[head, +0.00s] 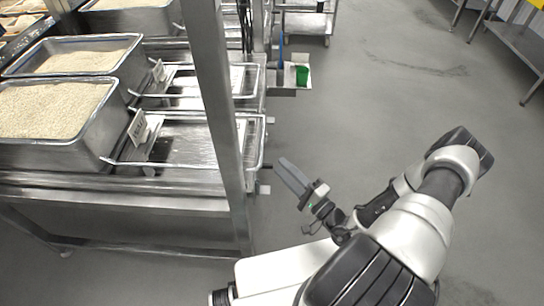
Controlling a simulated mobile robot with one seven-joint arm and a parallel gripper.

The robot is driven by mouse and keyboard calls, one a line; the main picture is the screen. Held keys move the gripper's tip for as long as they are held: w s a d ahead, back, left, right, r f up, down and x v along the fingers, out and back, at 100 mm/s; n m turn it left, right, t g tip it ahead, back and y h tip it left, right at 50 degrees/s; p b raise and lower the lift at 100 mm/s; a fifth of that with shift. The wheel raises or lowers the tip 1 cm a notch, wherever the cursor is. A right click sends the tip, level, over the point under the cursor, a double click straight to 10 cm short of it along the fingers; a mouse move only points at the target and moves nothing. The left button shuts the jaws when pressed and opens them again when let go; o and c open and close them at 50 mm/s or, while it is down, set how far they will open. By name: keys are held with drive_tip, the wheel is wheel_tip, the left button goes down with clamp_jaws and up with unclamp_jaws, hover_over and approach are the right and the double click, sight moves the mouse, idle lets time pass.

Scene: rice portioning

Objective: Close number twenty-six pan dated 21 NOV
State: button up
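Two steel pans of pale grain show at the left, a near pan (42,152) and a farther pan (128,62). Their tops are open and the grain is exposed. A small upright card (137,126) stands at the right end of the near pan and another card (158,71) by the farther one. The writing is too small to read, so I cannot tell which pan is number twenty-six. Shiny flat steel pieces with raised rims (190,147) lie right of the pans. My gripper (290,174) is over the floor, right of the rack, touching nothing visible. Its finger gap is unclear.
A steel rack post (217,95) rises between the camera and the flat steel pieces. A small side shelf (288,78) holds a green cup (302,75) and a blue upright item (281,52). Steel tables (518,42) stand at the upper right. The grey floor between is clear.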

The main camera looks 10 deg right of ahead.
drive_tip(key=shift+v, duration=1.25)
